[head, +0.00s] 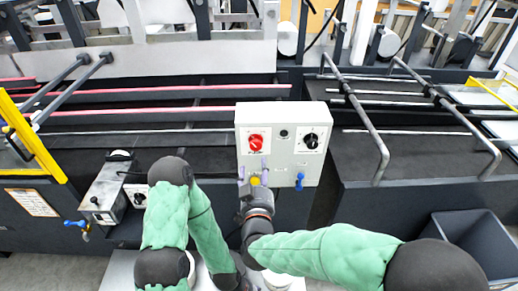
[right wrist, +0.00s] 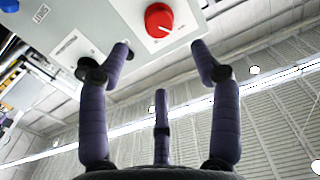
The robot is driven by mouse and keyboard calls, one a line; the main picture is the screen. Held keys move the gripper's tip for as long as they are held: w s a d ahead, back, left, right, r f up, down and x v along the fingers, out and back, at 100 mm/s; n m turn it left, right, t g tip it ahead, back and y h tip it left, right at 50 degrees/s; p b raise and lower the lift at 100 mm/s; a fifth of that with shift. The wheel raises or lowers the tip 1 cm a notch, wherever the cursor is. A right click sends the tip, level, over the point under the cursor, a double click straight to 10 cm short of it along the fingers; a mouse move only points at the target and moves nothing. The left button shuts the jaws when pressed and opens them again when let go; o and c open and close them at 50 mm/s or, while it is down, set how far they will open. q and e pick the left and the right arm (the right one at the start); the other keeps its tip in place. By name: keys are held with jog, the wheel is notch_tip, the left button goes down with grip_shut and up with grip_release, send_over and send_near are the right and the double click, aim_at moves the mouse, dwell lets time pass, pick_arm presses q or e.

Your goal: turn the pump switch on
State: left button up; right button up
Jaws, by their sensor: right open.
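A light grey control box (head: 283,166) stands at the machine's front, in the middle of the head view. A red rotary knob (head: 256,143) on a white plate is on its left half, and a black rotary knob (head: 311,141) is on its right half. I cannot read which one is labelled as the pump switch. My right gripper (head: 253,172) is in front of the box, just below the red knob. In the right wrist view its fingers (right wrist: 160,50) are spread and empty, with the red knob (right wrist: 158,20) ahead between the tips, apparently untouched. My left gripper is out of view.
A blue handle (head: 300,181) sits at the box's lower right and a yellow button (head: 254,181) is partly behind my right gripper. A smaller box (head: 103,192) is on the left. Grey rails (head: 365,120) and an open bin (head: 478,240) are on the right.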

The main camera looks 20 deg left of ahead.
aim_at(256, 147)
jog(key=b+x, duration=0.1)
jog(key=x, duration=0.9)
jog(key=shift+w+a+f, duration=0.1)
jog(key=shift+w+f, duration=0.05)
jog(key=shift+w, duration=0.15)
jog(key=c, duration=1.2)
